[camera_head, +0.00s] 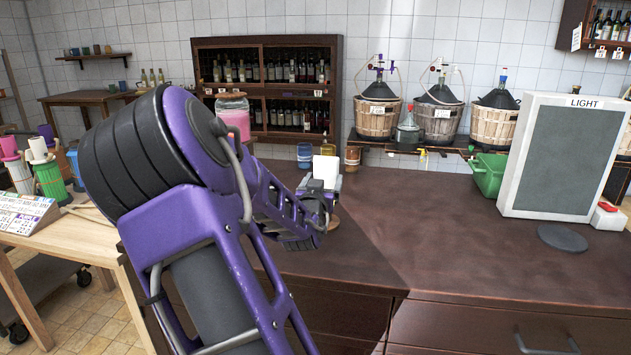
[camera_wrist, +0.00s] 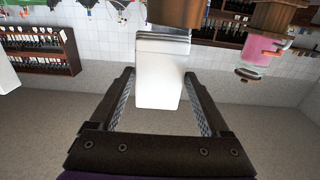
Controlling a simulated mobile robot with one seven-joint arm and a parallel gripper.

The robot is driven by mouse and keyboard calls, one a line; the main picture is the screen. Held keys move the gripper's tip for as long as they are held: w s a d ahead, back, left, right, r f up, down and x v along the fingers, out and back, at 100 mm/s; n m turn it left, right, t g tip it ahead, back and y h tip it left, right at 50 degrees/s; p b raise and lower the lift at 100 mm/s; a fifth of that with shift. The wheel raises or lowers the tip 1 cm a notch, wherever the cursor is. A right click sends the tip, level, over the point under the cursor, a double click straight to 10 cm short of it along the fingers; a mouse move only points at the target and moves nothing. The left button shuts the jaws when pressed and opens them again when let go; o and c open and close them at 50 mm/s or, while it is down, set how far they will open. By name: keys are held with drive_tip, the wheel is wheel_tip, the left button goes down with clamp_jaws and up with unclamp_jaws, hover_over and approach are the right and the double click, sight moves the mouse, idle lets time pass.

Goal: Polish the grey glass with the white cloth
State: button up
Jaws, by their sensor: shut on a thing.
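My gripper (camera_head: 322,190) is out over the dark brown counter (camera_head: 440,235). It is shut on a white folded block, which looks like the white cloth (camera_head: 326,168). In the wrist view, the cloth (camera_wrist: 158,80) stands between the two fingers (camera_wrist: 160,76) and shows layered folds at one end. A brown round thing (camera_wrist: 175,12) is close behind that end; I cannot tell what it is.
A blue jar (camera_head: 304,155) and a brown jar (camera_head: 352,158) stand near the counter's back edge. A pink jar (camera_head: 233,118) is left of my gripper. A light panel (camera_head: 562,155), a grey disc (camera_head: 562,238) and a green bin (camera_head: 488,174) are at right. The counter's middle is clear.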

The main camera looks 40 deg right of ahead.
drive_tip(key=shift+s+d, duration=0.15)
drive_tip(key=shift+s, duration=0.05)
idle(1.2)
drive_tip(key=shift+w, duration=0.1)
drive_tip(key=w+a, duration=0.2)
drive_tip(key=shift+w+a, duration=0.1)
drive_tip(key=shift+w, duration=0.25)
drive_tip(key=p+v, duration=0.1)
drive_tip(key=v, duration=0.5)
drive_tip(key=shift+p, duration=0.3)
